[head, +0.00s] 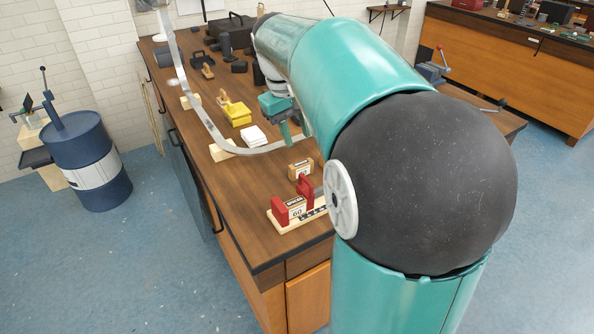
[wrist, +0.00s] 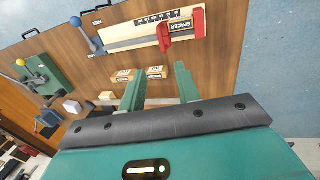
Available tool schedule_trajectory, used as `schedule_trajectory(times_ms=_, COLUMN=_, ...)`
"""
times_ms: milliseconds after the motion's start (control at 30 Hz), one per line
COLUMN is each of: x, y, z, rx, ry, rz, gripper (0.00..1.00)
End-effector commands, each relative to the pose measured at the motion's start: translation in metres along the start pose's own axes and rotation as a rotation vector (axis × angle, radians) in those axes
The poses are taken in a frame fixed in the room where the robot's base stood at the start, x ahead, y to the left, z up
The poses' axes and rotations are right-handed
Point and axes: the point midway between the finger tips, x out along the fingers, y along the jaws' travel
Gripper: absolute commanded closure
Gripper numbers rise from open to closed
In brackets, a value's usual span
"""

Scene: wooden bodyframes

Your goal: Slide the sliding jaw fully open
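Two red jaws stand on a pale wooden base (head: 285,226) near the front of the workbench, one at the left (head: 280,211) and one further right (head: 306,190). I cannot tell for sure which slides. A wooden spacer block (head: 296,209) sits between them. In the wrist view the red jaws (wrist: 163,37) and (wrist: 199,22) hold the labelled spacer (wrist: 181,27) at the top, beside a dark scale (wrist: 157,17). My gripper (head: 291,132) is above the bench, behind the jaws. Its two fingers (wrist: 160,88) are apart, with nothing between them, away from the jaws.
Loose spacer blocks (wrist: 156,72) lie on the bench between jaws and gripper. A blue-knobbed lever (wrist: 77,22) is left of the jaws in the wrist view.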

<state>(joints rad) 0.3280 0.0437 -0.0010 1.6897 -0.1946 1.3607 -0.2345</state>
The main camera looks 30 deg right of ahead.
Motion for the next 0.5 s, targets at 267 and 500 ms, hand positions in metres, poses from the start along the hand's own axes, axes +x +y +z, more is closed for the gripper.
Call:
schedule_trajectory(times_ms=267, x=0.044, y=0.002, z=0.001, rx=-0.001, ry=-0.003, rz=-0.002, gripper=0.67)
schedule_trajectory(times_ms=500, x=0.092, y=0.002, z=0.000, rx=-0.001, ry=-0.003, rz=-0.002, gripper=0.67)
